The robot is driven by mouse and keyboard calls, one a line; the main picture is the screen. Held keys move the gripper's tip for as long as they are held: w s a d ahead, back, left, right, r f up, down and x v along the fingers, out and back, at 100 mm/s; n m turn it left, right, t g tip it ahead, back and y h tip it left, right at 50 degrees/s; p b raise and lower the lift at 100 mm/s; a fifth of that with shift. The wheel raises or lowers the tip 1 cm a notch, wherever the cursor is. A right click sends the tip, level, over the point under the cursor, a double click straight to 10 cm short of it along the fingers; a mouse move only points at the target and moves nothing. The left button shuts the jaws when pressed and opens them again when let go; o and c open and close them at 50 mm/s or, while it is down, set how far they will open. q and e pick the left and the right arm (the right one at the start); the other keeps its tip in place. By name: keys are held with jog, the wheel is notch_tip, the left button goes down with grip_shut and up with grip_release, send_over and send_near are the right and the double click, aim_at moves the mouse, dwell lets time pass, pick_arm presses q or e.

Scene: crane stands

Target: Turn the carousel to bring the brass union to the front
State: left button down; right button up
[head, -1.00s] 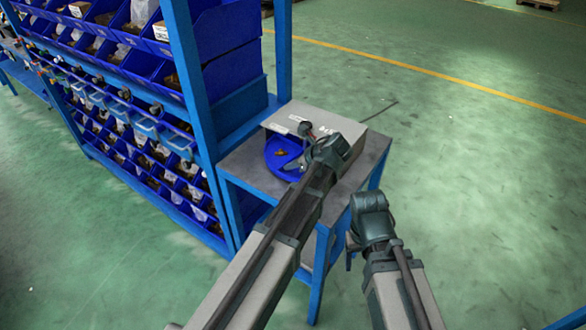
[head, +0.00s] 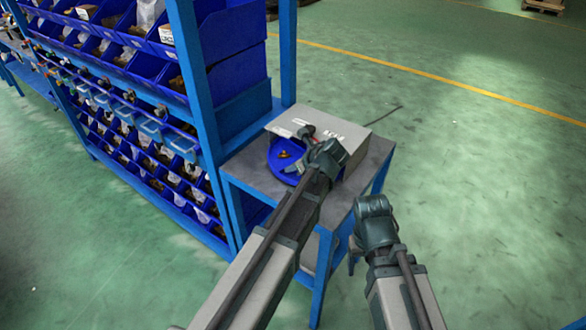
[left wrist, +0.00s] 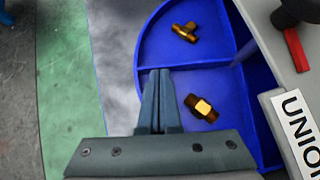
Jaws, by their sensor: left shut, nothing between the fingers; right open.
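The blue carousel (head: 273,160) is a round divided tray on the grey stand, partly under the front of a grey box. In the left wrist view its rim (left wrist: 140,48) and divider walls show. A hexagonal brass fitting with threaded ends, apparently the union (left wrist: 201,107), lies in the compartment beside my left fingers. A brass tee (left wrist: 184,32) lies in the neighbouring compartment, beyond a divider. My left gripper (left wrist: 160,74) is shut and empty, its tips at the carousel near that divider; contact is unclear. My right gripper (head: 353,263) is low beside the stand, mostly hidden by its wrist.
The grey box (head: 345,137) covers the carousel's back; a "UNION" label (left wrist: 303,128) and a red-handled part (left wrist: 297,49) show on it. A blue rack of bins (head: 150,100) stands left of the stand (head: 372,165). Open green floor lies to the right.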

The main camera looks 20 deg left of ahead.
pick_arm(q)
jog(key=shift+w+a+m+t+h, duration=0.15)
jog(key=shift+a+m+t+h, duration=0.3)
jog(key=shift+a+m, duration=0.35)
jog(key=shift+w+a+m+t+h, duration=0.5)
jog(key=shift+a+m, duration=0.3)
jog(key=shift+m, duration=0.1)
jog(key=shift+w+a, duration=0.95)
jog(key=p+v, duration=0.9)
jog(key=v, duration=0.5)
jog(key=shift+p, duration=0.4)
jog(key=shift+f, duration=0.1)
